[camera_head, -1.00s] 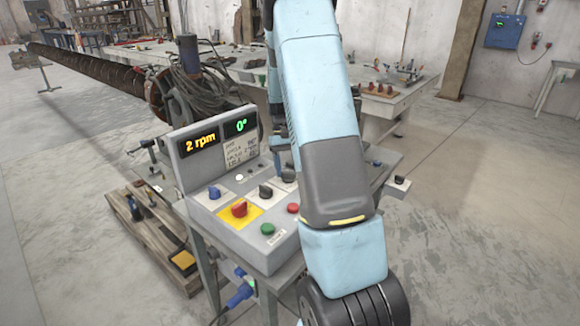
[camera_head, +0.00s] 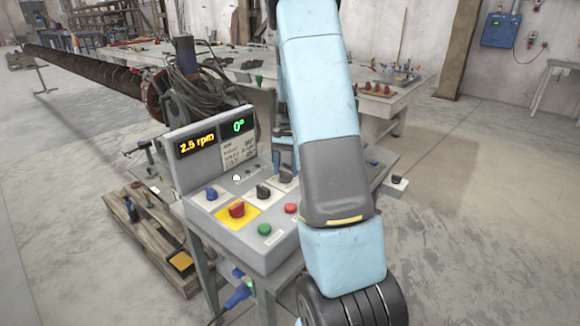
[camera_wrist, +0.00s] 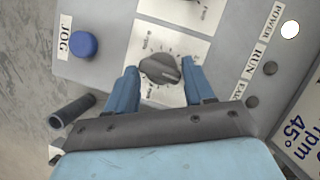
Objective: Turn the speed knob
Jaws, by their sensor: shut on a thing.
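The speed knob (camera_wrist: 160,70) is a dark round knob with a pointer on a white dial plate in the wrist view. My gripper (camera_wrist: 160,77) has one blue finger on each side of it and is shut on it. The speed display (camera_head: 197,145) reads 2.5 rpm in yellow on the grey control box (camera_head: 262,258).
Close by are a black knob (camera_head: 263,191), a red knob (camera_head: 237,209) on yellow, a blue knob (camera_head: 211,193), red (camera_head: 291,208) and green (camera_head: 265,229) buttons. A blue JOG button (camera_wrist: 83,44) shows in the wrist view. A green display (camera_head: 238,126) reads 0°.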

